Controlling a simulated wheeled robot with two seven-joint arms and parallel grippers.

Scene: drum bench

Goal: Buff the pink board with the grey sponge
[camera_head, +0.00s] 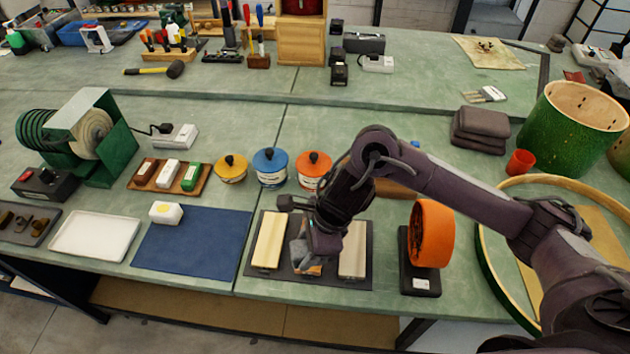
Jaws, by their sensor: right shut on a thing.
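My right gripper (312,256) is low over the middle of a dark mat (312,281) at the front of the bench, shut on a grey sponge (298,252). The sponge is partly hidden by the gripper. A small orange-brown patch (313,269) shows just below the gripper, between two pale boards, the left one (268,241) and the right one (352,249). No surface reads clearly as pink; the middle board is mostly covered. I cannot tell whether the sponge touches it. My left gripper is not in view.
An orange ring on a black stand (420,275) is close right of the mat. Yellow (231,170), blue (270,168) and orange (314,170) tins stand behind. A blue cloth (195,241) lies left. A green drum shell (572,128) stands at right.

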